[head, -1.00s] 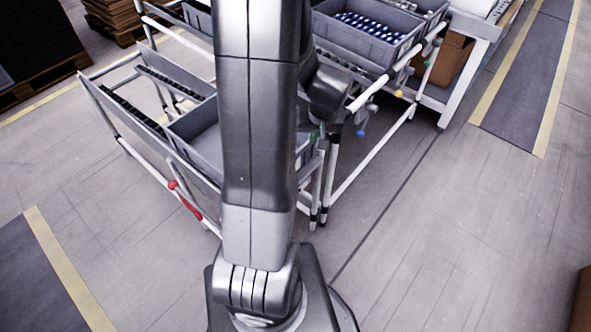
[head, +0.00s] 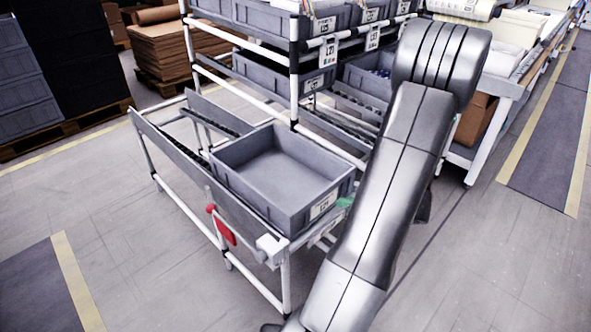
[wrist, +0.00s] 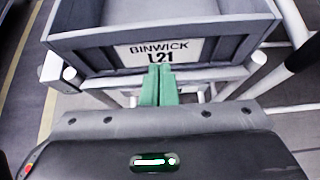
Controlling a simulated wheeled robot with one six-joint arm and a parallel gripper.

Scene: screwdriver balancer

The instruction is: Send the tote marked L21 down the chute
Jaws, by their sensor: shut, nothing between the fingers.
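The grey tote marked L21 (head: 270,165) sits, looking empty, at the near end of a sloped white-tubed roller lane, the chute (head: 190,165). Its label reads BINWICK L21 in the wrist view (wrist: 160,52). My gripper (wrist: 159,72) has its green fingers together, with nothing between them. The fingertips are at the lower edge of the tote's label; I cannot tell whether they touch. In the head view the green fingers show at the tote's near right corner, with most of the gripper hidden behind my arm. A red lever (head: 222,226) is on the lane's near side.
A rack with more grey totes (head: 245,20) stands behind the lane. White tubing and posts (head: 294,70) rise close to the tote. A workbench (head: 480,150) with a cardboard box is at right. Floor at front left is clear.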

